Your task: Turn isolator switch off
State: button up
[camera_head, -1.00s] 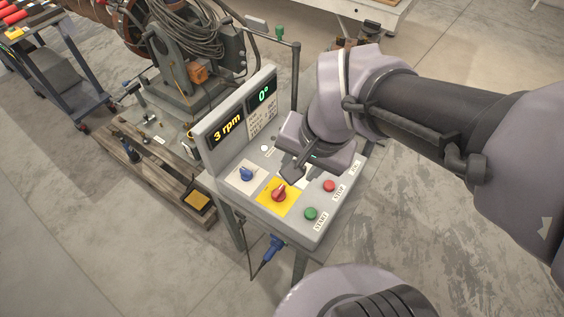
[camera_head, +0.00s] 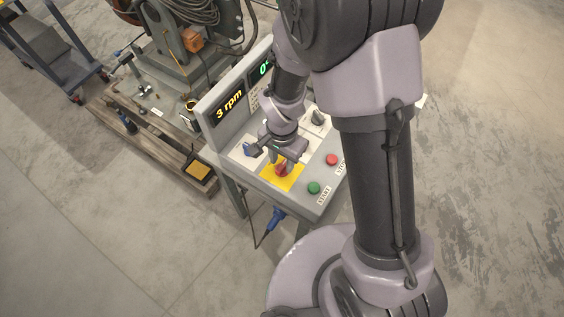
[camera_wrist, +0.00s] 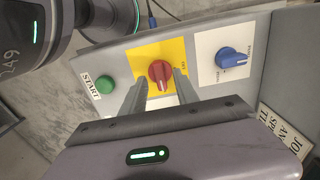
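The isolator switch is a red rotary knob (camera_head: 282,170) on a yellow plate (camera_head: 268,183) on the grey control panel. It also shows in the wrist view as a red knob (camera_wrist: 160,73), with the yellow plate (camera_wrist: 143,52) around it. My gripper (camera_head: 281,163) is right over the knob. In the wrist view my gripper (camera_wrist: 158,82) is open, with one finger toward each side of the knob. Whether the fingers touch the knob cannot be told.
A blue knob (camera_wrist: 232,58) on a white plate sits close beside the yellow plate. A green START button (camera_head: 314,188), a red STOP button (camera_head: 332,159) and a black knob (camera_head: 318,117) are also on the panel. The display (camera_head: 229,106) stands upright behind, reading 3 rpm.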

jog(key=shift+f, duration=0.8)
grip_shut()
